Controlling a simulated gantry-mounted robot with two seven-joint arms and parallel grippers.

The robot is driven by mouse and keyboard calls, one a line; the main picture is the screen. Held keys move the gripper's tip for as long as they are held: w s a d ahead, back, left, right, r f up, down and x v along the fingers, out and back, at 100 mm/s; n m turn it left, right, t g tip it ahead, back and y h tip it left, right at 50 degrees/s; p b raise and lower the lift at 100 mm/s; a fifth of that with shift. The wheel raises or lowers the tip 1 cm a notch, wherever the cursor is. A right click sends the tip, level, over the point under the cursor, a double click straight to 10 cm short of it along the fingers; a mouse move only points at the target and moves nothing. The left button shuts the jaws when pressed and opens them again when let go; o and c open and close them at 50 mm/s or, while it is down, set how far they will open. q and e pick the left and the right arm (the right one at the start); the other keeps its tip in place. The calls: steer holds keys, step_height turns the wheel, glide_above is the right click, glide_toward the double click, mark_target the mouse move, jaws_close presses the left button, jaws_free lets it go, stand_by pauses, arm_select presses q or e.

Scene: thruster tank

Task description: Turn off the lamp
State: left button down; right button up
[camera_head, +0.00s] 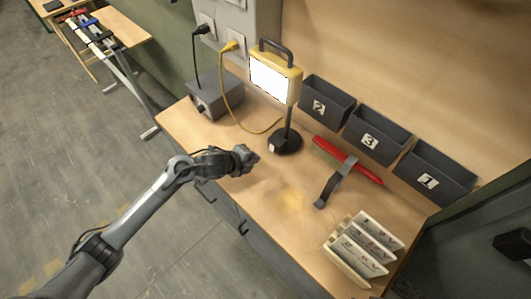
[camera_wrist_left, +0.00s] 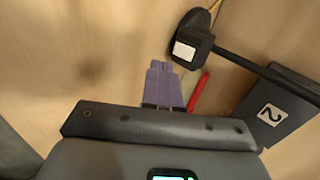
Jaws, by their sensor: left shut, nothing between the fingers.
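The lamp (camera_head: 275,79) has a yellow frame with a black handle, and its panel glows bright white. It stands on a black pole and a dark base (camera_head: 286,143) on the workbench. A small white switch (camera_wrist_left: 184,50) shows on the base in the left wrist view. My left gripper (camera_head: 250,156) is just left of the lamp base and apart from it. In the left wrist view, its purple fingers (camera_wrist_left: 160,66) are shut and empty, with the tips close to the switch side of the base. My right gripper is in neither view.
A grey box (camera_head: 215,97) with black and yellow cables stands behind left of the lamp. Numbered bins (camera_head: 376,136) line the back. A red tool (camera_head: 347,160), a dark strap-like piece (camera_head: 335,184) and a white labelled rack (camera_head: 360,248) lie to the right. The front middle bench is clear.

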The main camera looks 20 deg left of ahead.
mark_target(272, 148)
arm_select(q)
steer(key=w, duration=0.1)
steer(key=w+d+f, duration=0.2)
steer(key=w, duration=0.1)
steer(key=shift+f+b, duration=0.2)
steer(key=shift+b, duration=0.1)
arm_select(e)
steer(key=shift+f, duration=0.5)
arm_select(q)
steer(key=shift+w+d+f, duration=0.1)
steer(key=shift+w+d, duration=0.1)
steer(key=shift+w, duration=0.55)
